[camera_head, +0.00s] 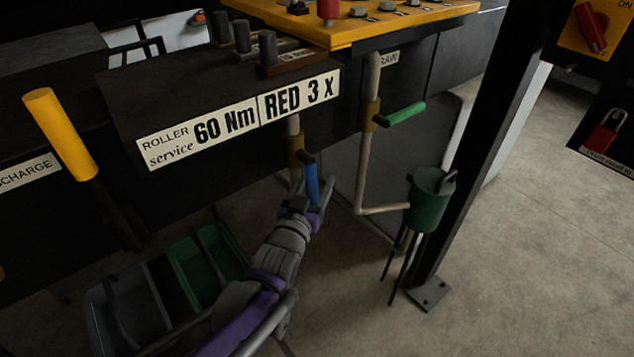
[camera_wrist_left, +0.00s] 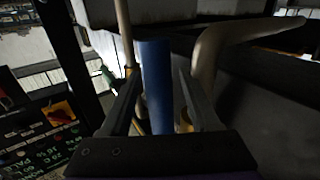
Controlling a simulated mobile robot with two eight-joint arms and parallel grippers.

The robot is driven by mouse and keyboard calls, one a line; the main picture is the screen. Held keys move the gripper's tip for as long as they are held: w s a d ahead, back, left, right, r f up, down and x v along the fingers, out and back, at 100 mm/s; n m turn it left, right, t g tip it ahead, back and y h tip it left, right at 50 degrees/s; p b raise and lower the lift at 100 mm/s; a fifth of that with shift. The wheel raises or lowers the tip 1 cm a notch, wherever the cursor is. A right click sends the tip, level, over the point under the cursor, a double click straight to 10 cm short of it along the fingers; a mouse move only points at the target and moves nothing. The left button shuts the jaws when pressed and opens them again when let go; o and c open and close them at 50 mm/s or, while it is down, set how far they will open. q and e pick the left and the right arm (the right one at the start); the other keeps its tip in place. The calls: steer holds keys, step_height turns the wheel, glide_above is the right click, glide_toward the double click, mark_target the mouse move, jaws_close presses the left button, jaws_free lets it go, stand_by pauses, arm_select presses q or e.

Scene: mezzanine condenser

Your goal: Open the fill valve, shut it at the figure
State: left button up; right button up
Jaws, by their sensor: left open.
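A blue valve handle (camera_head: 312,184) hangs down from a valve on a pale vertical pipe (camera_head: 293,128) below the dark bench. No label naming it as the fill valve can be read. My left gripper (camera_head: 300,197) is at the handle's lower part, its jaws open. In the left wrist view the blue handle (camera_wrist_left: 156,85) stands between the two spread fingers of my left gripper (camera_wrist_left: 160,95), with a visible gap on the right side. Whether a finger touches it I cannot tell. My right gripper is not in view. No readout of the figure can be made out.
A green lever (camera_head: 405,114) sticks out sideways from a second pipe beside a partly hidden "RAIN" label. A green pot (camera_head: 431,198) on thin legs stands by a dark post (camera_head: 480,150). A yellow lever (camera_head: 60,133) rises at left.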

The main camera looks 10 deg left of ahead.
arm_select(q)
steer(key=shift+w, duration=0.35)
jaws_close()
stand_by(1.2)
